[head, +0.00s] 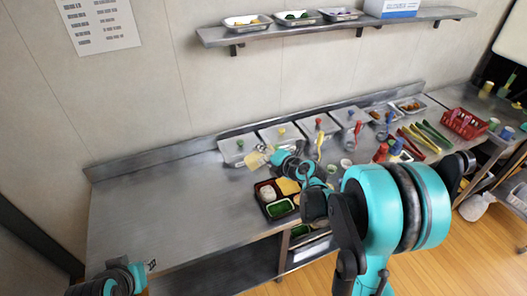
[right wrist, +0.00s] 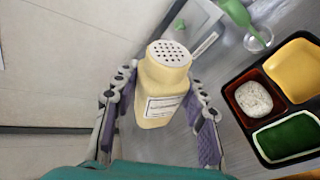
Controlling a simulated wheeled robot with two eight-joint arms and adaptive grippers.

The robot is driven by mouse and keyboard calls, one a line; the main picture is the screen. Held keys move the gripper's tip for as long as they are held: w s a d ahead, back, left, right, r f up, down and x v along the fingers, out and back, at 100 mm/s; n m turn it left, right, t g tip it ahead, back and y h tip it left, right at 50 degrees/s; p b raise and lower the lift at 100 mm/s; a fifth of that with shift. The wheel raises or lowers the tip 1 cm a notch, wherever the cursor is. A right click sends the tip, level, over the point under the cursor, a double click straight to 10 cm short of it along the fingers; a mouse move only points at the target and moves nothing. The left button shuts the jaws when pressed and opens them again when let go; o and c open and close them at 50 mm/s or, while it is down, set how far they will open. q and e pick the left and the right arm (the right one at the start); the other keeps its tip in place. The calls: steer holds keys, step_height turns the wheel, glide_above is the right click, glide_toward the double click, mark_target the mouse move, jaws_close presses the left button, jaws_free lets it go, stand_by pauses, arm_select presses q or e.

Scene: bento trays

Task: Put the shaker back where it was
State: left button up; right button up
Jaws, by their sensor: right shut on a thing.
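The shaker is a pale yellow square bottle with a white perforated cap and a label; it shows in the right wrist view (right wrist: 161,90) and small in the head view (head: 254,161). My right gripper (right wrist: 165,108) is shut on its body, with one purple-padded finger on each side. In the head view the right gripper (head: 270,154) holds it left of and behind the bento tray (head: 259,190). Whether the shaker's base touches the counter cannot be told.
The bento tray holds yellow, white and green food. Lidded steel pans (head: 237,147) line the counter's back. Bottles, coloured utensils and a red basket (head: 464,124) stand to the right. The steel counter's left part (head: 150,215) is clear. A shelf (head: 330,28) with trays hangs above.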

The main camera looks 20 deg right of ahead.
steer(key=shift+a+r+n+h, duration=0.15)
steer(key=shift+r+n+h, duration=0.1)
steer(key=shift+n+h, duration=0.25)
steer(key=shift+d+f+n+h, duration=0.1)
steer(key=shift+d+n+h, duration=0.1)
steer(key=shift+n+h, duration=0.25)
